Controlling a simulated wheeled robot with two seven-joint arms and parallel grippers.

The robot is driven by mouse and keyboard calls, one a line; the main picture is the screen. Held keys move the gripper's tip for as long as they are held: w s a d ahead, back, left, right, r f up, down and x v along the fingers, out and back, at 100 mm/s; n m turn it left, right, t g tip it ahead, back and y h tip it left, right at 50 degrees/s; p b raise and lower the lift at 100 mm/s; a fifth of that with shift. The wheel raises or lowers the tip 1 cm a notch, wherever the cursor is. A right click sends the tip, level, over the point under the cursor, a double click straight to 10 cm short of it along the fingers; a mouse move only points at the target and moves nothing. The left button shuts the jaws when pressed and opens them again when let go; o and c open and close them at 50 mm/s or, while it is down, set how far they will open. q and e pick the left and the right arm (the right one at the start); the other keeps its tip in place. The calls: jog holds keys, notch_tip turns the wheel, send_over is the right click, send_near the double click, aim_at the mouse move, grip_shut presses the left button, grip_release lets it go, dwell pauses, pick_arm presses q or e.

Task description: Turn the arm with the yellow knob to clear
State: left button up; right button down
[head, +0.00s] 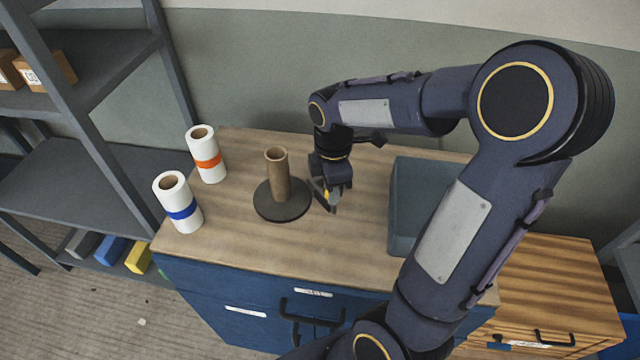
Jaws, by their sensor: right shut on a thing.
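My right gripper (331,205) points down over the wooden worktop, just right of the round dark base (283,207). It is shut on the yellow knob (327,194), of which only a small yellow patch shows between the fingers. The arm that carries the knob is mostly hidden by the gripper, so its direction cannot be told. A brown cardboard tube (277,175) stands upright on the base, a little left of the gripper and apart from it. My left gripper is not in view.
Two white rolls stand at the left of the worktop (250,250), one with an orange band (207,160) and one with a blue band (182,210). A dark grey-green box (403,205) stands right of the gripper, partly behind my right arm. A grey shelf (75,190) stands at far left.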

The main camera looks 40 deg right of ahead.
jog(key=shift+s+d+n, duration=0.5)
jog(key=shift+d+n, duration=0.2)
jog(key=shift+n, duration=0.2)
jog(key=c, duration=1.2)
grip_release()
jog(key=shift+o, duration=0.2)
notch_tip(320, 180, up, 8)
